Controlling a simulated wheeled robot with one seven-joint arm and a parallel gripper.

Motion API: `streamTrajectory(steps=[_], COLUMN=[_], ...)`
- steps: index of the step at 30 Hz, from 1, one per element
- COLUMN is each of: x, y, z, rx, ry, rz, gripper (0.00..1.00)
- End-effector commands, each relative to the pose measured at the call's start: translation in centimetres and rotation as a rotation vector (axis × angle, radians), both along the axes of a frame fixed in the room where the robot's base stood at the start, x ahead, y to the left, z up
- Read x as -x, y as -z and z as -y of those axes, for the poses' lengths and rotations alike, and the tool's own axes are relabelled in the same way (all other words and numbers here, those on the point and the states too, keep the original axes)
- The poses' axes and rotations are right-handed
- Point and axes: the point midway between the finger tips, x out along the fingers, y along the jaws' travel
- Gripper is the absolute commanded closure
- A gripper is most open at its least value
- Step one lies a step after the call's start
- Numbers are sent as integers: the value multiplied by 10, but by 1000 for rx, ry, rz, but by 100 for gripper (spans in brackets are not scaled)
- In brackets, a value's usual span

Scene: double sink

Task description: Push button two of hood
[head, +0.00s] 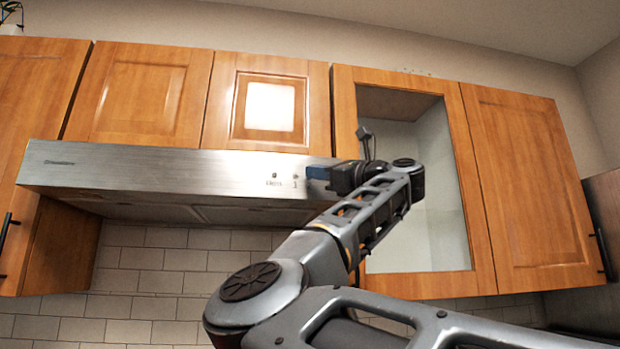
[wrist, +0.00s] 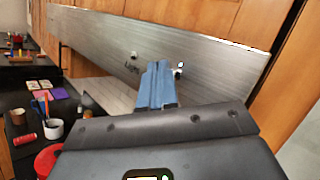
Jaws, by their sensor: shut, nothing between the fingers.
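The hood (head: 150,170) is a long brushed-metal range hood under the wooden cabinets; its front panel (wrist: 215,62) fills much of the wrist view. The head view shows a small dark button (head: 275,176) above a "Light" label and a second small button (head: 296,177) above a mark like "1". In the wrist view, one button (wrist: 134,56) is left of my fingertips and another (wrist: 179,68) is just right of them. My gripper (head: 312,172) is shut and empty, its blue fingers (wrist: 158,66) pointing at the panel. Contact cannot be told. My gripper hides the panel farther right.
Wooden cabinet doors (head: 140,95) stand above the hood, and an open-fronted cabinet (head: 425,190) is to the right, behind my arm. The wrist view shows a dark counter (wrist: 30,75) below left, with a white cup (wrist: 53,128) and a red round object (wrist: 48,160).

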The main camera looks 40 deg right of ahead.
Motion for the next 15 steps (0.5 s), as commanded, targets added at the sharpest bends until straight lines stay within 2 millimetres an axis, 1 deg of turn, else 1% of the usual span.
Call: streamTrajectory(steps=[15], x=[39], y=[2], z=[-26], rx=[2], ry=[1], rz=[3], gripper=[100])
